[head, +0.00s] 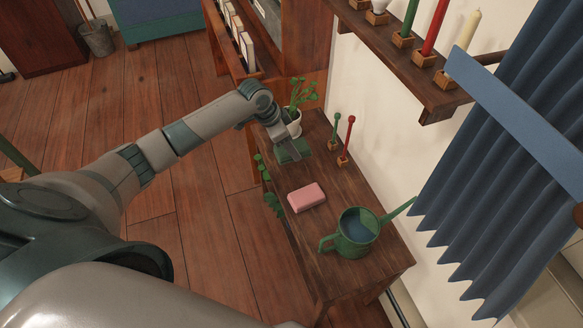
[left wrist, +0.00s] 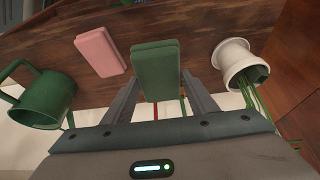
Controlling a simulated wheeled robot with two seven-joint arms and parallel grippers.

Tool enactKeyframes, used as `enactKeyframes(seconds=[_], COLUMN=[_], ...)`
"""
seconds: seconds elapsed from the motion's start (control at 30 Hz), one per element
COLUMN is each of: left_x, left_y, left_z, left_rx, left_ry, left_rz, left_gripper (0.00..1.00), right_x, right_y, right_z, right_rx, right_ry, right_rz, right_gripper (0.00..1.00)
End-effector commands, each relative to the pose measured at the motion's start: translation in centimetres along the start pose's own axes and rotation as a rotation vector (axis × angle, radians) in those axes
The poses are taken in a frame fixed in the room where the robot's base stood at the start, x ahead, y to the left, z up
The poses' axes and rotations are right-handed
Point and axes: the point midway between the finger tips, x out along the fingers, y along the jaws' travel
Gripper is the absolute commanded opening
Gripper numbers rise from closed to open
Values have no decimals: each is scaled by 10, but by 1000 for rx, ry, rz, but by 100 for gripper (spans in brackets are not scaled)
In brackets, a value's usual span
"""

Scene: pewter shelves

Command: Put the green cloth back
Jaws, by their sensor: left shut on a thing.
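The green cloth (head: 290,152) is a folded, block-like bundle at the far part of the narrow wooden table (head: 335,205). My left gripper (head: 291,146) reaches down over it and is shut on it. In the left wrist view the cloth (left wrist: 157,68) sits between the two fingers of the gripper (left wrist: 161,88). I cannot tell whether its underside touches the tabletop. My right gripper is not in view.
A white plant pot (head: 293,122) stands close beside my left gripper. A pink folded cloth (head: 306,197) and a green watering can (head: 356,234) are nearer. Red and green sticks in small blocks (head: 343,158) stand near the wall. A candle shelf (head: 428,82) hangs above.

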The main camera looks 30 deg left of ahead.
Motion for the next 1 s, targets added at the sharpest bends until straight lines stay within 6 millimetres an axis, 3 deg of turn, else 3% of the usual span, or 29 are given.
enactKeyframes(seconds=[0.33,0.77,1.0], left_x=[45,53,74], left_y=[1,0,1], left_z=[19,22,31], left_rx=[-1,0,-2], left_ry=[-1,1,-2], left_rz=[2,0,1], left_gripper=[35,35,35], right_x=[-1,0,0], right_y=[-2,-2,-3], right_z=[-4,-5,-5], right_rx=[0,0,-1], right_ry=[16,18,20], right_rz=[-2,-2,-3], right_gripper=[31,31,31])
